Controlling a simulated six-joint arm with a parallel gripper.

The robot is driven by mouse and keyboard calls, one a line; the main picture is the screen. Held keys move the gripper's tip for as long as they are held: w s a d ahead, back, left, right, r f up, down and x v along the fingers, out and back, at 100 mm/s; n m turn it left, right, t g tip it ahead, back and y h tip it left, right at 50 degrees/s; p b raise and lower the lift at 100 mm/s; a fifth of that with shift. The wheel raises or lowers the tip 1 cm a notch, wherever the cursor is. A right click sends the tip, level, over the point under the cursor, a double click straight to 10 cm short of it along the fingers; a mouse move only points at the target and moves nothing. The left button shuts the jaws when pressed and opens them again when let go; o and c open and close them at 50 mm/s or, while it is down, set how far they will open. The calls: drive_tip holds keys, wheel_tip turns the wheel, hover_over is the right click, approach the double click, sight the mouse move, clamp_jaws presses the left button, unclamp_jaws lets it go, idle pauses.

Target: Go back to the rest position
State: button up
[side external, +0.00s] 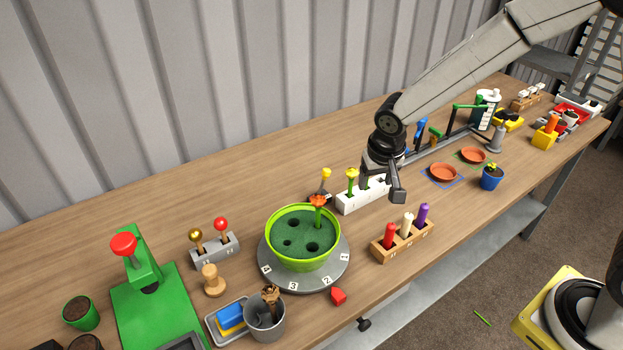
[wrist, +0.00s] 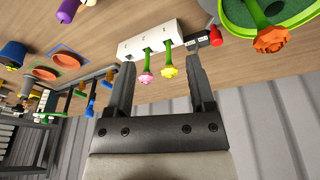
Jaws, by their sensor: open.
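My gripper (side external: 396,190) hangs over the bench near the right end of a white block (side external: 347,204). In the wrist view, the two fingers of my gripper (wrist: 160,72) are apart, with nothing held between them. The white block (wrist: 140,45) shows beyond the fingertips, with a pink tulip (wrist: 145,78) and a yellow tulip (wrist: 166,72) standing in it. A yellow tulip (side external: 351,174) shows there in the side view; the pink one is hidden behind my gripper. An orange tulip (side external: 317,200) stands in the green pot (side external: 335,257).
The pot sits on a grey numbered turntable (side external: 330,278). A wooden rack (side external: 384,254) with red, white and purple pegs stands in front of my gripper. Terracotta saucers (side external: 443,173) and a blue pot (side external: 490,182) are to the right. A corrugated wall (side external: 200,90) runs behind.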

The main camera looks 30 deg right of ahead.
drive_tip(key=s+d+r+n+y, duration=0.1)
drive_tip(key=s+d+n, duration=0.3)
drive_tip(key=s, duration=1)
drive_tip(key=shift+d+r, duration=0.2)
drive_tip(key=shift+r, duration=0.25)
